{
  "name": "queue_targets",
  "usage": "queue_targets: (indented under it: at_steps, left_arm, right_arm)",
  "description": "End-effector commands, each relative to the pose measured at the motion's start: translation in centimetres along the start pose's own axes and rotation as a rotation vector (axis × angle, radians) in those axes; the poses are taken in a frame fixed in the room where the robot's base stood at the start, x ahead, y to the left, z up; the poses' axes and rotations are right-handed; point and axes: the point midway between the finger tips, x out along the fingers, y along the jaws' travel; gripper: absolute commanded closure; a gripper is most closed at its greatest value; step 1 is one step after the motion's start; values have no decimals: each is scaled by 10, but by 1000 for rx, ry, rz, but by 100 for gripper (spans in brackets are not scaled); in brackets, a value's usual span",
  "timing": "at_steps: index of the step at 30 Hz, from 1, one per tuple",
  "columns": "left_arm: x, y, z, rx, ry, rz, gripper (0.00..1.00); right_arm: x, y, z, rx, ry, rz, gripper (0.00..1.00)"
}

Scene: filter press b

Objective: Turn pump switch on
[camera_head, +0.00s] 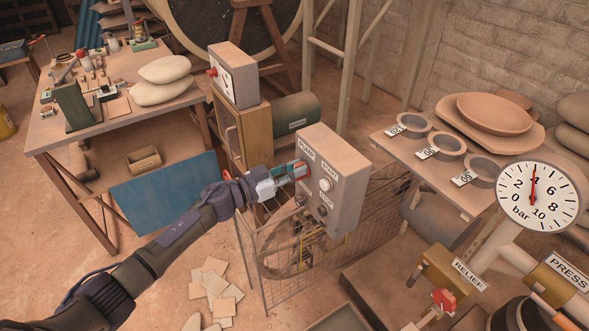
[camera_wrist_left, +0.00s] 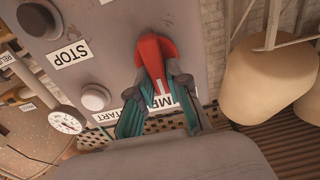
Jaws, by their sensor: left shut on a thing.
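The pump switch is a red lever on the grey control box (camera_head: 347,205), beside the partly covered PUMP label. In the left wrist view the red switch (camera_wrist_left: 153,62) stands out from the panel between my teal fingertips. My left gripper (camera_head: 298,170) reaches in from the left and is shut on the switch; it also shows in the left wrist view (camera_wrist_left: 162,98). In the head view the fingers hide most of the switch. The white START button (camera_head: 325,185) and the STOP button (camera_head: 322,211) are on the same face. My right gripper is not in view.
A wire guard (camera_head: 262,262) surrounds machinery below the box. A second grey box with a red knob (camera_head: 212,72) stands behind on a wooden cabinet. A pressure gauge (camera_head: 537,196) on the right points near 4. A bench with bowls (camera_head: 394,137) is behind right.

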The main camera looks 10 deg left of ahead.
Motion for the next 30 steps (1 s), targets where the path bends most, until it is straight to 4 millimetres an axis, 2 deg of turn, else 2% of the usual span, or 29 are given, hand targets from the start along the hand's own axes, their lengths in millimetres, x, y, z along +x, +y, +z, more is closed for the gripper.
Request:
queue_targets:
  at_steps: [11, 30]
  left_arm:
    - [0, 1, 0, 93, 0, 0, 100]
    - [0, 9, 4, 660, 1, 0, 100]
  right_arm:
    - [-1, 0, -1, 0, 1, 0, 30]
    - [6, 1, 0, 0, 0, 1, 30]
